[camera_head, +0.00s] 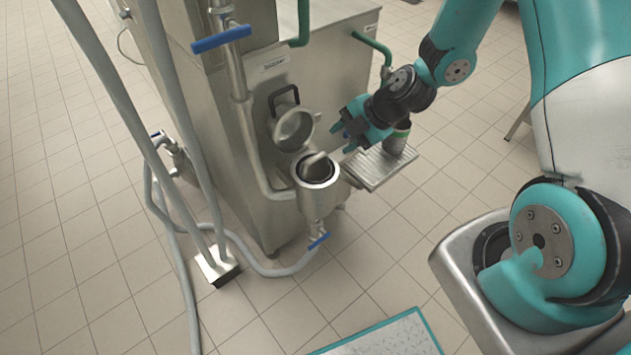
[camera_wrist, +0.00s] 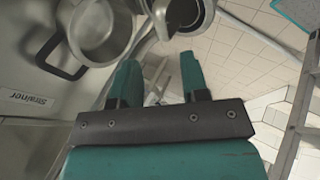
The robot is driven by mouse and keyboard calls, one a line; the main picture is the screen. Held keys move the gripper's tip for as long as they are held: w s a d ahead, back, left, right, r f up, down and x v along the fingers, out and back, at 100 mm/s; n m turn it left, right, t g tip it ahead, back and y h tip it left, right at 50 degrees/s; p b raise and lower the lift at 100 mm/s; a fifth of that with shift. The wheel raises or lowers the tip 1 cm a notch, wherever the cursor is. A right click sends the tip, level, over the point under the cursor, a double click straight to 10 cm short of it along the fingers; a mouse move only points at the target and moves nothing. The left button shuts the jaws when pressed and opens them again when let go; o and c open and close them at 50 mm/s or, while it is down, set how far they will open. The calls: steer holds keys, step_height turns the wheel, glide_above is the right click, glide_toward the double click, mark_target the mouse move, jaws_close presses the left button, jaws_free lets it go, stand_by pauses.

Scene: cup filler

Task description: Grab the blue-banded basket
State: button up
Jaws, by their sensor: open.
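My gripper (camera_head: 341,139) is open beside the steel machine, above and to the right of a steel funnel cup; in the wrist view its two teal fingers (camera_wrist: 160,64) stand apart with nothing gripped. I cannot clearly make out a blue-banded basket. A small blue patch (camera_head: 346,133) shows by my fingers, too small to identify. A round steel strainer (camera_head: 293,131) with a black handle hangs on the machine's side, left of my gripper; it also shows in the wrist view (camera_wrist: 99,30).
The steel funnel cup (camera_head: 317,196), with a metal piece inside and a blue-handled valve below, sits under the strainer. Grey hoses (camera_head: 187,262) lie along the floor at left. A teal-edged plate (camera_head: 385,340) lies at the front. The tiled floor at right is mostly clear.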

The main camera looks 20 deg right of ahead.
mark_target(317, 156)
steer(key=x, duration=0.5)
steer(key=shift+a+f, duration=0.1)
steer(key=shift+p+x, duration=0.6)
steer(key=shift+x, duration=2.05)
steer(key=shift+s+a, duration=0.1)
steer(key=shift+a, duration=0.1)
jaws_close()
